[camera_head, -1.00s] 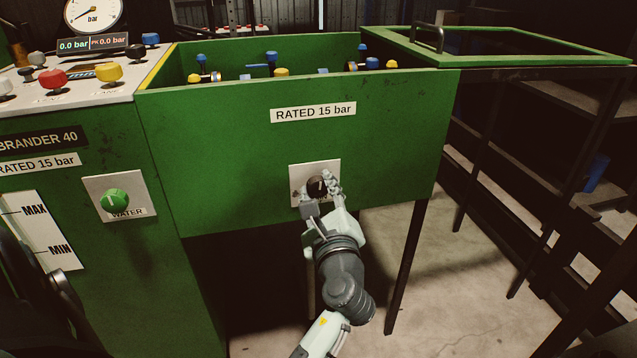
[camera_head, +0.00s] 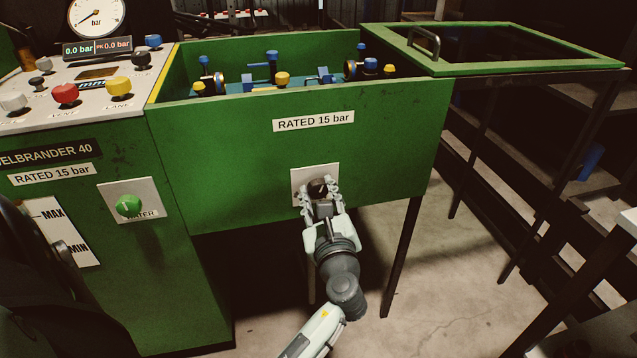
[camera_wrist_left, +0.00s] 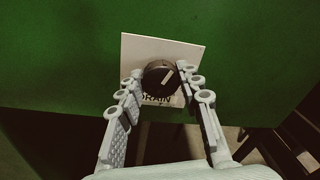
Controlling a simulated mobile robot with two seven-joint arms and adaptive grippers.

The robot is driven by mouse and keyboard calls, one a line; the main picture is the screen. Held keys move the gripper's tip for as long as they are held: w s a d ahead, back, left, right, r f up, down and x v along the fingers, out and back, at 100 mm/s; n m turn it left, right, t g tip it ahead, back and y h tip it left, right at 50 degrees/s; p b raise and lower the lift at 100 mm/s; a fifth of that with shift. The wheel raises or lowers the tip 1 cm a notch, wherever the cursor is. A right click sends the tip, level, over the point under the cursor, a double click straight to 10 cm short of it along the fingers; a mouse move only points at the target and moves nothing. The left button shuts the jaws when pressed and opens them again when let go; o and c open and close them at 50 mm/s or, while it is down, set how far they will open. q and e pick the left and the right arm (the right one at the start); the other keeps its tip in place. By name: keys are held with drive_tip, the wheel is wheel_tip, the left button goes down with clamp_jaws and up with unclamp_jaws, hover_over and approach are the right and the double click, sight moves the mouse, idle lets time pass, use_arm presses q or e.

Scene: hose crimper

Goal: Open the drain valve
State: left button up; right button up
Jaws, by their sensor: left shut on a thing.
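The drain valve is a round black knob (camera_head: 318,187) with a pale pointer line, on a white plate (camera_head: 329,171) on the front of the green tank. In the left wrist view the knob (camera_wrist_left: 159,78) shows its pointer slanting up to the right, above a partly covered "DRAIN" label (camera_wrist_left: 157,100). My left gripper (camera_head: 319,191) is at the knob, one finger on each side, shut on it. Its fingers also show in the left wrist view (camera_wrist_left: 160,80). My right gripper is not in view.
The green tank (camera_head: 240,150) is marked "RATED 15 bar" and holds blue and yellow fittings. A control panel with coloured knobs and a gauge (camera_head: 97,16) reading 0.0 bar stands left. A green water knob (camera_head: 128,206) is below it. The open lid (camera_head: 520,68) extends right.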

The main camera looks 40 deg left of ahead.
use_arm(q)
drive_tip(key=m+p, duration=0.1)
drive_tip(key=m, duration=0.1)
drive_tip(key=m+p, duration=0.1)
drive_tip(key=p, duration=0.1)
drive_tip(key=shift+r+m, duration=0.2)
drive_tip(key=shift+m, duration=0.2)
drive_tip(key=shift+w+m, duration=0.1)
drive_tip(key=shift+m, duration=0.7)
drive_tip(key=m, duration=0.4)
drive_tip(key=shift+g, duration=0.3)
drive_tip(key=shift+d+m, duration=0.1)
drive_tip(key=shift+m, duration=1.4)
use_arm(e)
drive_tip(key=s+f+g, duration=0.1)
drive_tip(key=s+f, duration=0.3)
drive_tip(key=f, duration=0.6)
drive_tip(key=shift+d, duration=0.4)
use_arm(q)
drive_tip(key=shift+g+y, duration=0.3)
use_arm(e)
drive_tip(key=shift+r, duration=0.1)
use_arm(q)
drive_tip(key=o, duration=1.2)
drive_tip(key=shift+f, duration=0.1)
drive_tip(key=shift+c, duration=0.2)
